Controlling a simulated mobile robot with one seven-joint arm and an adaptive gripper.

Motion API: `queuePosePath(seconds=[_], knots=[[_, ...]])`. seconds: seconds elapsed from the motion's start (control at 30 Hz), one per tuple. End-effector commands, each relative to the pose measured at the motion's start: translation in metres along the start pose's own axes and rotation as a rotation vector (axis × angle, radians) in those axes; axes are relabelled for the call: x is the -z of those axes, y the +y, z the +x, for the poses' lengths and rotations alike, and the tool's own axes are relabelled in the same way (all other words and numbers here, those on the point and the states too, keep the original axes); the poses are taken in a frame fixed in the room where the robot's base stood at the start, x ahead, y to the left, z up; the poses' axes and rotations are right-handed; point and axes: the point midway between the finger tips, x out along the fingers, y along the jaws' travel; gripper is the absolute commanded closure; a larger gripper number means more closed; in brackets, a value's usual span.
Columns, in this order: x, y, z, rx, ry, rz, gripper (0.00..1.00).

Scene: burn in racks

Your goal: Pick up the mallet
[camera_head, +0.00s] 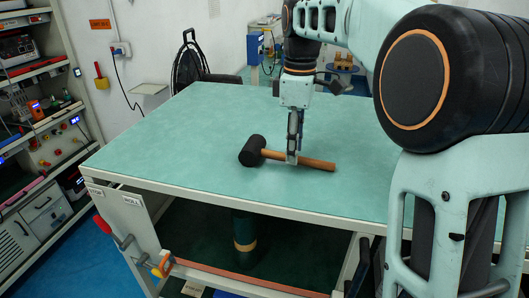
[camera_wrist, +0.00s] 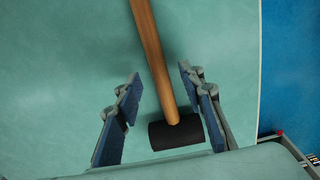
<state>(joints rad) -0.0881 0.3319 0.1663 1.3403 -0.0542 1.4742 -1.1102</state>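The mallet lies on the green table top (camera_head: 190,130). Its black head (camera_head: 252,151) is at the left and its brown wooden handle (camera_head: 318,163) points right in the head view. In the wrist view the mallet handle (camera_wrist: 153,50) runs between the two blue-padded fingers, with the black head near the bottom. My gripper (camera_head: 292,158) points down over the handle, close to the head. In the wrist view my gripper (camera_wrist: 158,85) is open, with a gap on both sides of the handle. The fingertips look level with the handle; contact with the table cannot be told.
The table top around the mallet is clear. The table's front edge (camera_head: 240,198) is close to it. A rack of equipment (camera_head: 40,120) stands at the left. A dark cylinder (camera_head: 243,235) stands on the lower shelf. A black chair (camera_head: 188,62) is behind the table.

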Motion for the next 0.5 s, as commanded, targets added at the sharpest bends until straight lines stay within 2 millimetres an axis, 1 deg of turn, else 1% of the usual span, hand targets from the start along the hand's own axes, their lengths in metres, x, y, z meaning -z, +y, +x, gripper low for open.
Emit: queuePosePath(seconds=[0.03, 0.13, 0.4, 0.5], knots=[[0.000, -0.001, 0.008, 0.002, -0.001, 0.000, 0.64], [0.001, 0.000, 0.016, 0.001, 0.000, 0.000, 0.64], [0.001, 0.000, 0.019, -0.001, 0.000, 0.000, 0.64], [0.001, 0.000, 0.019, -0.001, 0.000, 0.000, 0.75]])
